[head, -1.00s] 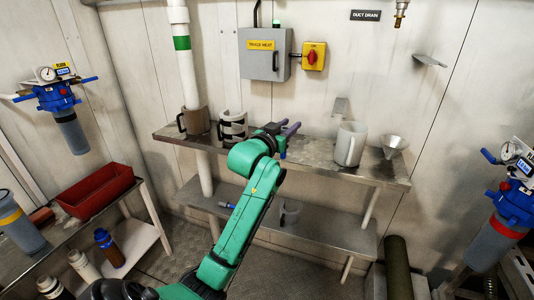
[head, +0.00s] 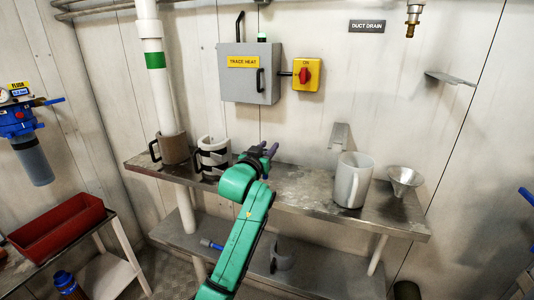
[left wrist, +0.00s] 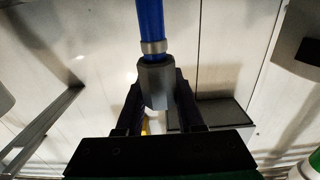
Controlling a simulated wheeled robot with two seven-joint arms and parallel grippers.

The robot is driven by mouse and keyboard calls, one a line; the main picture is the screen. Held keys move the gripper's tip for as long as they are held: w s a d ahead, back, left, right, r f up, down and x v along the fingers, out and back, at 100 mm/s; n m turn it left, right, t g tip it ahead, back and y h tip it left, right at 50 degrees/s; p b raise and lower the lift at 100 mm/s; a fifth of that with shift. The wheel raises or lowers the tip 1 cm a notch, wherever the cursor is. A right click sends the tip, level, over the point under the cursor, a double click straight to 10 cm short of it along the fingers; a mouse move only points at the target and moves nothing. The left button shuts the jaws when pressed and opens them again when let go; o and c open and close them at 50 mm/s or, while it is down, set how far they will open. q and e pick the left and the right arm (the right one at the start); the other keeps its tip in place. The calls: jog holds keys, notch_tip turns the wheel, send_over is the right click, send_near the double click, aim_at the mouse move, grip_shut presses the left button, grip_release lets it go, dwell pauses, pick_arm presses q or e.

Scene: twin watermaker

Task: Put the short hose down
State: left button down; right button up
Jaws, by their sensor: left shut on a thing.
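The short hose shows in the left wrist view as a blue tube (left wrist: 151,20) with a metal collar and a grey end fitting (left wrist: 156,84). My left gripper (left wrist: 157,95) is shut on that grey fitting, and the blue tube points away upward in the picture. In the head view my left gripper (head: 268,151) is over the steel upper shelf (head: 300,190), right of the white cup-shaped holder with black bands (head: 212,158). The hose cannot be made out there. Whether it touches the shelf cannot be told. My right gripper is not in view.
A grey jug (head: 352,180) and a metal funnel (head: 404,180) stand on the upper shelf's right part. A brown mug (head: 174,149) is at its left end. The lower shelf (head: 310,275) holds a small blue piece (head: 210,244) and a grey cup (head: 282,257). Bare shelf lies left of the jug.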

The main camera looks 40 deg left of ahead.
pick_arm(q)
jog(key=shift+s+f, duration=0.1)
jog(key=shift+f, duration=0.35)
jog(key=c, duration=0.5)
grip_release()
jog(key=shift+c, duration=0.2)
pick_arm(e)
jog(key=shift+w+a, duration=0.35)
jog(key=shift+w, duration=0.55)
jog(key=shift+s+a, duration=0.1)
pick_arm(q)
jog(key=b+v, duration=0.1)
jog(key=v, duration=1.1)
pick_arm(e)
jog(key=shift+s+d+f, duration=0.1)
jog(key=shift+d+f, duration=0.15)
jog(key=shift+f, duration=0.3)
